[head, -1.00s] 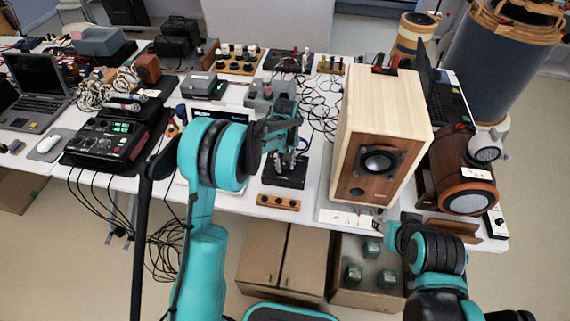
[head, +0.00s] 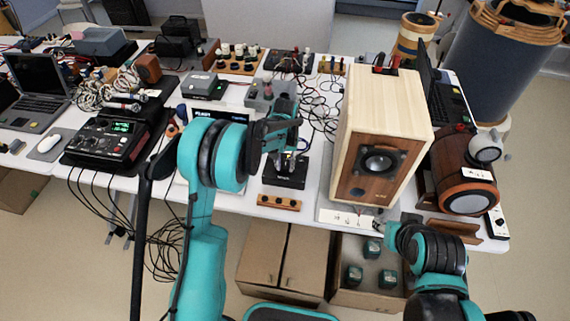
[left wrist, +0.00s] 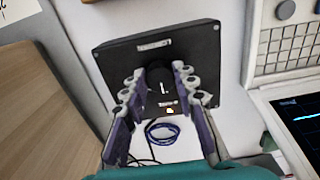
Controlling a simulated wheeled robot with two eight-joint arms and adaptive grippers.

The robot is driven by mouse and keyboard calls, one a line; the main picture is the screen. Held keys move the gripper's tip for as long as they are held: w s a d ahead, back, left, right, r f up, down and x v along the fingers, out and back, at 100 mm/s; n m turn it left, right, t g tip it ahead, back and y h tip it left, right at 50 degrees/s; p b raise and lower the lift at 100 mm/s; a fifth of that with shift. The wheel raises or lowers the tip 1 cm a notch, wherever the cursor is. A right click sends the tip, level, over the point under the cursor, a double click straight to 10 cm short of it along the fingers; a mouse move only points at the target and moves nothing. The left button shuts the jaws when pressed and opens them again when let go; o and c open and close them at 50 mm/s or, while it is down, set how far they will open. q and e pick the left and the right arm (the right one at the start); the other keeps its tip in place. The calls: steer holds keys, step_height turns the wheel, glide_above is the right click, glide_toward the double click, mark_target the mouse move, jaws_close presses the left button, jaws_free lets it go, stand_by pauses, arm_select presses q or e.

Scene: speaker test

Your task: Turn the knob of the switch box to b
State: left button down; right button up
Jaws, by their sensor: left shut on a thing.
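The switch box is a small black box (left wrist: 115,62) lying on the white table, seen from above in the left wrist view. It also shows in the head view (head: 285,180), partly under my left gripper. Its dark round knob (left wrist: 160,84) carries a white pointer mark. My left gripper (left wrist: 161,90) has its fingers on either side of the knob and is shut on it. In the head view the left gripper (head: 286,160) points down at the box. The letters around the knob are too small to read. My right gripper (head: 380,226) is low by the table's front edge, its fingers unclear.
A large wooden speaker (head: 408,112) stands right of the box. A small wooden strip with black knobs (head: 279,202) lies in front of it. An instrument with a lit screen (left wrist: 300,115) is beside it. Cables (head: 318,110) lie behind.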

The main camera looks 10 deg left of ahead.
mark_target(285, 166)
arm_select(q)
steer(key=c, duration=1.2)
jaws_free()
step_height(285, 166, up, 12)
